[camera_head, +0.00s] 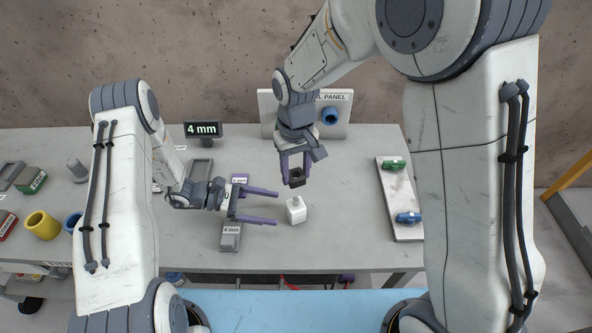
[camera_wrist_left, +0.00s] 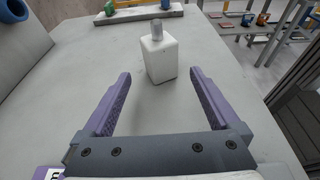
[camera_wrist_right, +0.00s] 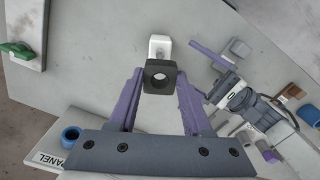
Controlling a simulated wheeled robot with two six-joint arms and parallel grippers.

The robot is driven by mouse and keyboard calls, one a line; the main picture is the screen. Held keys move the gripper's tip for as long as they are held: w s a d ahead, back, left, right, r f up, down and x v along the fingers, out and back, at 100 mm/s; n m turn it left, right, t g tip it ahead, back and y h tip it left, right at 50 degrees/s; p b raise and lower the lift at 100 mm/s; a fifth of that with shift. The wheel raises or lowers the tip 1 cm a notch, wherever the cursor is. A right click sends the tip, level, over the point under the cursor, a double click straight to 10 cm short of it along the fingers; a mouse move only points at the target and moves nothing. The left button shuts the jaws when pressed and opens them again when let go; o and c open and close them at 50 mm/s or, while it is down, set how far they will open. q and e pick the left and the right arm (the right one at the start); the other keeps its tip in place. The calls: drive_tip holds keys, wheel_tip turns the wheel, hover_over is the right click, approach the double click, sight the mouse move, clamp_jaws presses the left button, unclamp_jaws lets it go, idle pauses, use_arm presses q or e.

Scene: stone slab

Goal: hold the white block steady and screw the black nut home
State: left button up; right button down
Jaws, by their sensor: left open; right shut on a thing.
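The white block (camera_head: 296,212) stands upright on the stone slab table, with a grey stud on its top. In the left wrist view the white block (camera_wrist_left: 159,58) lies just beyond my left fingertips, in line with the gap. My left gripper (camera_head: 277,208) is open and points at the block from the left, apart from it. My right gripper (camera_head: 294,178) points down and is shut on the black nut (camera_head: 297,178), above and behind the block. In the right wrist view the nut (camera_wrist_right: 160,77) shows its round hole, with the block (camera_wrist_right: 159,46) partly behind it.
A tray (camera_head: 404,229) with a green and a blue piece lies at the right. A panel (camera_head: 345,104) with a blue ring and a "4 mm" display (camera_head: 203,129) stand at the back. A grey labelled block (camera_head: 231,237) is below my left gripper. Yellow ring (camera_head: 42,225) at far left.

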use_arm(q)
drive_tip(key=shift+x, duration=3.45)
clamp_jaws()
use_arm(e)
drive_tip(key=shift+f, duration=0.2)
hover_over(296, 199)
drive_tip(key=shift+f, duration=2.4)
drive_tip(key=shift+f, duration=0.35)
drive_tip(key=shift+f, duration=0.4)
drive_tip(key=shift+f, duration=0.6)
